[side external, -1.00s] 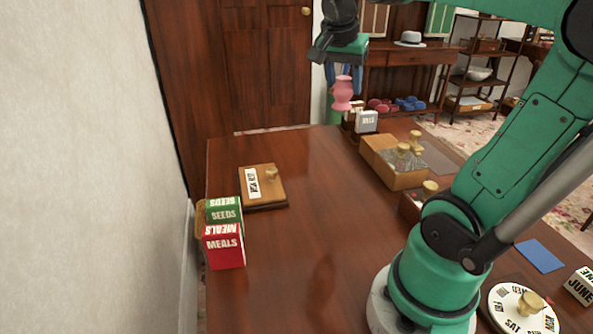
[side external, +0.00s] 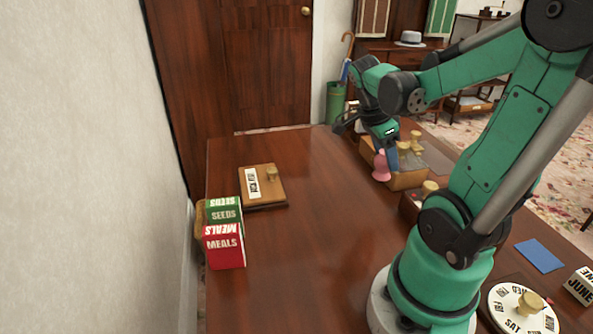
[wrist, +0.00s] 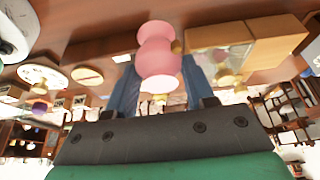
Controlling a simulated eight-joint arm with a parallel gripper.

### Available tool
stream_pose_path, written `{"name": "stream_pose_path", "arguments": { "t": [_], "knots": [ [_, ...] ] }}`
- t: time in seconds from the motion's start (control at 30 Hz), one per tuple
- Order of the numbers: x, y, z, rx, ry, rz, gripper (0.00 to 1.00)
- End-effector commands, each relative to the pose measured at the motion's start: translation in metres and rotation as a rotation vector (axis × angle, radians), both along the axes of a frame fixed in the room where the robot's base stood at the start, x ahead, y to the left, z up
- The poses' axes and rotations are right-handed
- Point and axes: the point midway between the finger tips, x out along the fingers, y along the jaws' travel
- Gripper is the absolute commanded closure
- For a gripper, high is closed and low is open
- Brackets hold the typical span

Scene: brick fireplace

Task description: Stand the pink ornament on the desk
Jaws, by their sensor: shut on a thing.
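The pink ornament (side external: 381,166) is held between the blue fingers of my gripper (side external: 388,150). It is low over the far right part of the desk (side external: 310,200), close beside a wooden box. I cannot tell whether its base touches the desk. It looks roughly upright in the side view. In the wrist view the ornament (wrist: 157,48) has a rounded, waisted shape, and my gripper (wrist: 162,82) is shut on it. The fingers cover part of its body.
The wooden box (side external: 408,179) with brass-coloured knobs stands just right of the ornament. Red and green boxes (side external: 225,247) and a wooden plaque (side external: 262,188) are on the left. A round calendar dial (side external: 510,318) is at the near right. The desk's middle is clear.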

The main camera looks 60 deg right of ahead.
Motion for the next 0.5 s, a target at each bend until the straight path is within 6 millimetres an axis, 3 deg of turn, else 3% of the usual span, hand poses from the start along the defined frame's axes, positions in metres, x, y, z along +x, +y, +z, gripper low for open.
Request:
{"name": "stream_pose_path", "arguments": {
  "t": [0.2, 0.5],
  "knots": [
    [0.001, -0.001, -0.033, 0.000, 0.000, 0.001, 1.00],
    [0.001, 0.000, -0.052, 0.000, 0.000, 0.001, 1.00]
  ]
}}
